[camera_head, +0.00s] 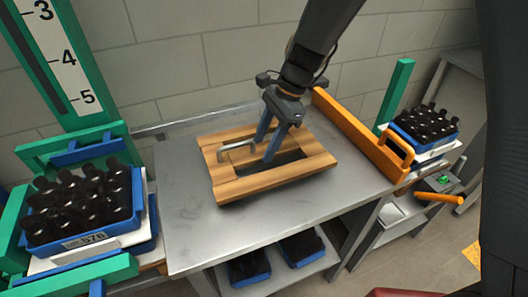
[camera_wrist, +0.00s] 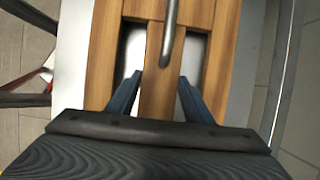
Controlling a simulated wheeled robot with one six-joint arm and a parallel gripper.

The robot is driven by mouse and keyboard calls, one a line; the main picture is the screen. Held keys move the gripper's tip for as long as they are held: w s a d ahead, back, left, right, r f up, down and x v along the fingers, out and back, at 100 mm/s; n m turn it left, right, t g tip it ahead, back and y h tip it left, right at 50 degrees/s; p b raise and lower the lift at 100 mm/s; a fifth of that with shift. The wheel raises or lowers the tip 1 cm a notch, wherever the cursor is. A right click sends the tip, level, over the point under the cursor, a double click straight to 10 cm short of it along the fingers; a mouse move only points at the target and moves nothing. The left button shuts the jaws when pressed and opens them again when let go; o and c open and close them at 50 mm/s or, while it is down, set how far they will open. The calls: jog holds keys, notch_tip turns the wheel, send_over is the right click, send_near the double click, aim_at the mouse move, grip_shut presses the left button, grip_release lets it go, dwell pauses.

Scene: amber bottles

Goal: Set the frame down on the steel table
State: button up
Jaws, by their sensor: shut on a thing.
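The frame (camera_head: 272,181) is a wooden rectangle with openings, a middle bar and a bent metal handle. It is over the middle of the steel table (camera_head: 185,225) in the head view; I cannot tell whether it touches the top or hangs just above it. My gripper (camera_head: 268,145) reaches down into it from above. In the wrist view the fingers of my gripper (camera_wrist: 159,80) are on either side of the middle bar of the frame (camera_wrist: 158,98), shut on it. The handle lies beyond the fingertips there.
A blue crate of dark bottles (camera_head: 88,207) stands left by a green numbered post (camera_head: 62,60). An orange rail (camera_head: 350,130) borders the table's right side. Another bottle crate (camera_head: 425,125) stands right. Blue crates (camera_head: 300,248) sit on the lower shelf. Bare steel surrounds the frame.

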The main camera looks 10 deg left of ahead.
aim_at(324, 159)
jog(key=shift+f+p, duration=0.35)
jog(key=shift+f, duration=1.45)
jog(key=o, duration=1.4)
jog(key=shift+f, duration=0.1)
jog(key=b+v, duration=0.3)
jog(key=v, duration=0.9)
jog(key=shift+a, duration=0.1)
jog(key=s+d+f+n, duration=0.1)
jog(key=d, duration=0.3)
jog(key=s+d+f+n+t+h, duration=0.1)
jog(key=d, duration=0.3)
jog(key=s+d+f+n+h, duration=0.1)
jog(key=d+n, duration=0.1)
jog(key=d, duration=0.2)
jog(key=shift+s+t, duration=0.35)
jog(key=shift+t, duration=0.05)
jog(key=s+d+f+n+t+h, duration=0.1)
jog(key=s+d+f+n+h, duration=0.1)
jog(key=s+d+n, duration=0.5)
jog(key=shift+s+d+f+n+t, duration=0.4)
jog(key=shift+s+d+f, duration=0.35)
jog(key=shift+d, duration=1.7)
jog(key=shift+w, duration=0.1)
